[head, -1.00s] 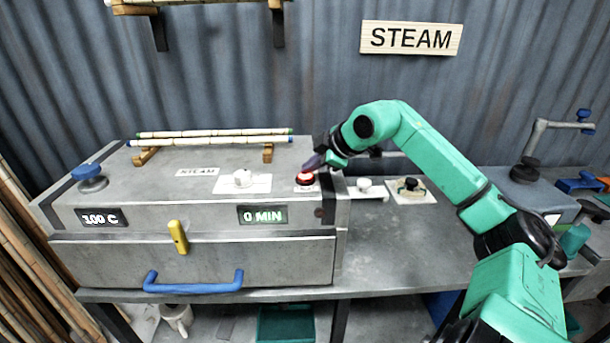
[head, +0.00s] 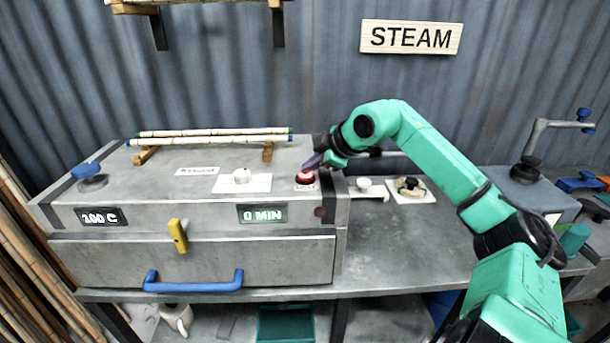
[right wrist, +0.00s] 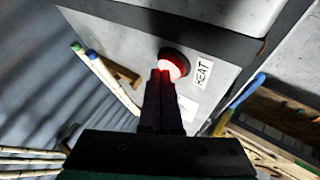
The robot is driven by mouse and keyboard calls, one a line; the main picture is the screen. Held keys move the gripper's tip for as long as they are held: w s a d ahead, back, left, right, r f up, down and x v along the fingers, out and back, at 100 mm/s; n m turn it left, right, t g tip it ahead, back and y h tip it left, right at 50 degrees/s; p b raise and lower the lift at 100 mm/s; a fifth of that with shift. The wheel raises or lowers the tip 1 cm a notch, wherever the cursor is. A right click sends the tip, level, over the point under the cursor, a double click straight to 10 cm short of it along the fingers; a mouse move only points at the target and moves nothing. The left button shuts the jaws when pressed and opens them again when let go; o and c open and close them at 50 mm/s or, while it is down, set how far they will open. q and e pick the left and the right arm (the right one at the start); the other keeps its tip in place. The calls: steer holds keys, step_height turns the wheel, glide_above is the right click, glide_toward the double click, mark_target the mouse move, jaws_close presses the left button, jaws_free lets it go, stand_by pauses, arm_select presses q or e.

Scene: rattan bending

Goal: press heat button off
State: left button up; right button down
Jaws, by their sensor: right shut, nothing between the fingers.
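The red heat button (head: 305,178) sits on top of the grey steam box (head: 190,262), near its right end. In the right wrist view the button (right wrist: 174,65) glows red beside a label reading HEAT (right wrist: 203,72). My right gripper (head: 314,163) is shut and empty, with its fingertips at the button in the head view. In the right wrist view the shut fingertips (right wrist: 160,74) overlap the button's lower left edge; I cannot tell whether they touch it. My left gripper is not in view.
A white knob (head: 242,177) stands left of the button and another white knob (head: 364,184) to its right. Two rattan poles (head: 215,137) rest on wooden blocks at the box's back. The displays read 100 C (head: 100,217) and 0 MIN (head: 262,215).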

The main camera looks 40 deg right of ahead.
mark_target(310, 176)
steer(key=shift+f+b, duration=0.35)
steer(key=shift+f, duration=0.05)
steer(key=shift+r, duration=0.45)
steer(key=shift+r+p, duration=0.1)
steer(key=shift+p, duration=0.2)
step_height(310, 176, up, 6)
steer(key=p, duration=0.4)
